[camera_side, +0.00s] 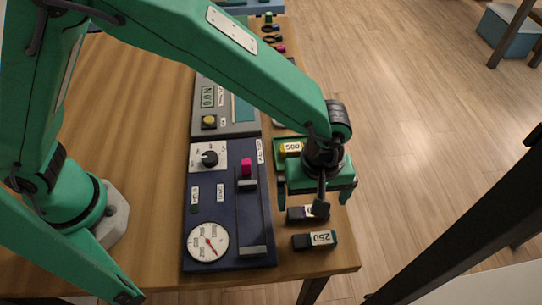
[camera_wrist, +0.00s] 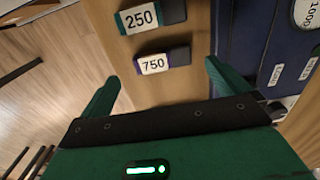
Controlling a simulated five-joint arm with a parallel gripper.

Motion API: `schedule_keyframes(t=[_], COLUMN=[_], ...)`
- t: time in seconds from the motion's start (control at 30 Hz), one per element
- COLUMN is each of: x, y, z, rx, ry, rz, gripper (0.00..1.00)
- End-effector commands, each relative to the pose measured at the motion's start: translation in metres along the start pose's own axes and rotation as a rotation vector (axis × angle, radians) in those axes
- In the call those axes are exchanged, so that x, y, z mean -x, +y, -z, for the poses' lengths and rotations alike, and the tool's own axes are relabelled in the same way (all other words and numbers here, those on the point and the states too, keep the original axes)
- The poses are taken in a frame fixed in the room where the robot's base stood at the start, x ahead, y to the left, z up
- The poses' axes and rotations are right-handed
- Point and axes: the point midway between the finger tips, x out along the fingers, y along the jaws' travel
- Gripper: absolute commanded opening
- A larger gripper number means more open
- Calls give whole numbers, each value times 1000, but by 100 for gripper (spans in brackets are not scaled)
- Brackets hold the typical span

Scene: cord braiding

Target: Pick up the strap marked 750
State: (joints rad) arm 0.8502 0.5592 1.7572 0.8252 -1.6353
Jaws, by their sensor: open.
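The strap marked 750 (camera_wrist: 162,61) lies on the wooden table, with a white label, a dark body and a purple end. In the wrist view it sits ahead of and between the two green fingers of my gripper (camera_wrist: 162,78). In the side view this strap (camera_side: 297,214) lies just in front of my gripper (camera_side: 312,198), and part of its label is hidden behind a dark part of the gripper. My gripper is open and empty, with its fingers apart. I cannot tell the exact height of the fingertips above the table.
The strap marked 250 (camera_side: 316,240) lies close beside the 750 one, nearer the table's front edge; it also shows in the wrist view (camera_wrist: 140,18). A strap marked 500 (camera_side: 292,148) lies behind my gripper. A dark blue panel (camera_side: 220,222) with dial and knob stands to the left.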

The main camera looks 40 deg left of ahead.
Motion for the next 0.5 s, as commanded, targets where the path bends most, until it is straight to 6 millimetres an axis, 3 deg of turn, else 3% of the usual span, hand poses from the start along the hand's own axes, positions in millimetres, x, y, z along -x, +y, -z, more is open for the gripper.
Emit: schedule_keyframes(t=[0.3, 0.5], x=[-34, -47], y=[-2, -2], z=[3, 3], rx=[0, 0], ry=[0, 0], rz=[3, 0], gripper=[100, 100])
